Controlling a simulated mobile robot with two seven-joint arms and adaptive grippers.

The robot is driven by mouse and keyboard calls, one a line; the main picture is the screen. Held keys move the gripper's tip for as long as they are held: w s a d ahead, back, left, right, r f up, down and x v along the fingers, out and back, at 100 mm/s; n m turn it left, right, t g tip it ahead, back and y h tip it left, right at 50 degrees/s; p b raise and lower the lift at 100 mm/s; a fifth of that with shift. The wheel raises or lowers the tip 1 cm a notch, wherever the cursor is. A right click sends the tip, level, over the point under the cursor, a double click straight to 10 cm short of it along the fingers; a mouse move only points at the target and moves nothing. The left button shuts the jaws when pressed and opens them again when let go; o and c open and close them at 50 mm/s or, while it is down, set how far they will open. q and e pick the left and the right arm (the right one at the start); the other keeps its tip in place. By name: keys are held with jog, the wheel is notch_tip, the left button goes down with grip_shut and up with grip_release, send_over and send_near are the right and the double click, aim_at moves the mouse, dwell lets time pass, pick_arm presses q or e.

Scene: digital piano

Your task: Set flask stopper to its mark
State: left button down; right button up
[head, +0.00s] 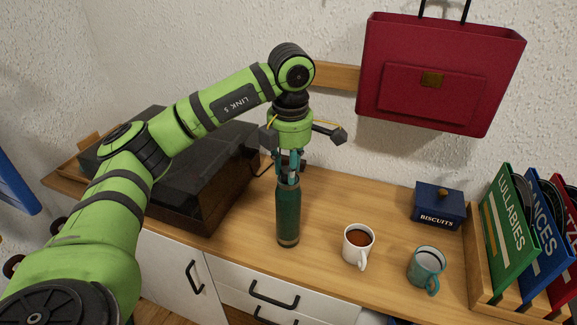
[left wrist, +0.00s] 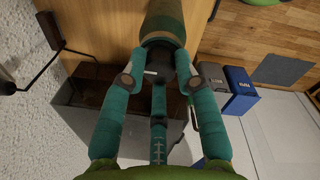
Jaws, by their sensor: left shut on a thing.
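A dark green flask (head: 288,212) stands upright on the wooden sideboard, in front of the dark-lidded box. My left gripper (head: 289,175) points down over its top, with its teal fingers around the flask's upper end. In the left wrist view, the black flask stopper (left wrist: 160,66) sits at the flask's neck (left wrist: 163,38). My left gripper (left wrist: 160,72) is shut on the stopper. The fingers hide much of the stopper, and no mark on it can be made out. My right gripper is not in view.
A white mug of coffee (head: 359,246) and a teal mug (head: 426,268) stand right of the flask. A blue biscuit tin (head: 438,207) and a record rack (head: 475,268) are farther right. The dark-lidded box (head: 190,165) is close on the left. A red bag (head: 440,75) hangs above.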

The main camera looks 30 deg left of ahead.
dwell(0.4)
pick_arm(q)
jog(key=c, duration=0.9)
grip_release()
jog(key=r, duration=1.2)
jog(key=shift+s+d, duration=0.2)
jog(key=shift+d, duration=0.15)
jog(key=shift+f, duration=0.1)
